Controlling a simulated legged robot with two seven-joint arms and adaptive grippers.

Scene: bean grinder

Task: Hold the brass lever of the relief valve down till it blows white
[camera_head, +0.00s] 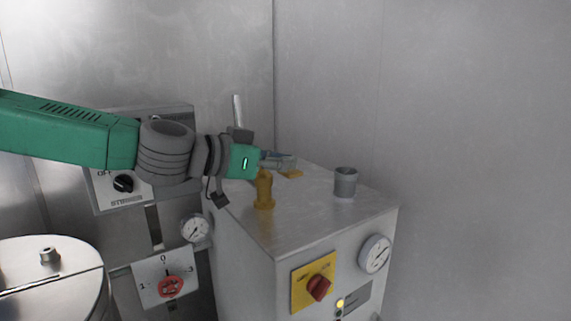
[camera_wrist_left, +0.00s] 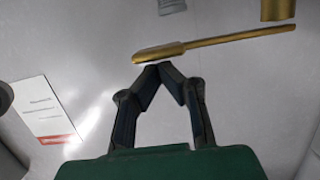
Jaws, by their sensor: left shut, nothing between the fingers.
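The brass relief valve (camera_head: 264,190) stands upright on top of the steel cabinet; part of its body shows at the top right in the left wrist view (camera_wrist_left: 278,10). Its brass lever (camera_wrist_left: 215,40) runs out sideways from the valve and ends in a flat paddle; in the head view only the paddle end (camera_head: 293,174) shows past my fingers. My left gripper (camera_head: 292,162) is shut and empty above the cabinet top. In the left wrist view its fingertips (camera_wrist_left: 166,67) meet beside the paddle; I cannot tell whether they touch it. No white plume shows. My right gripper is not in view.
A grey pipe stub (camera_head: 345,182) stands on the steel cabinet (camera_head: 315,225). Its front bears a gauge (camera_head: 375,254) and a red knob (camera_head: 318,288). A white label (camera_wrist_left: 45,110) lies on the top. A switch panel (camera_head: 165,282) and a round steel vessel (camera_head: 50,275) stand left.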

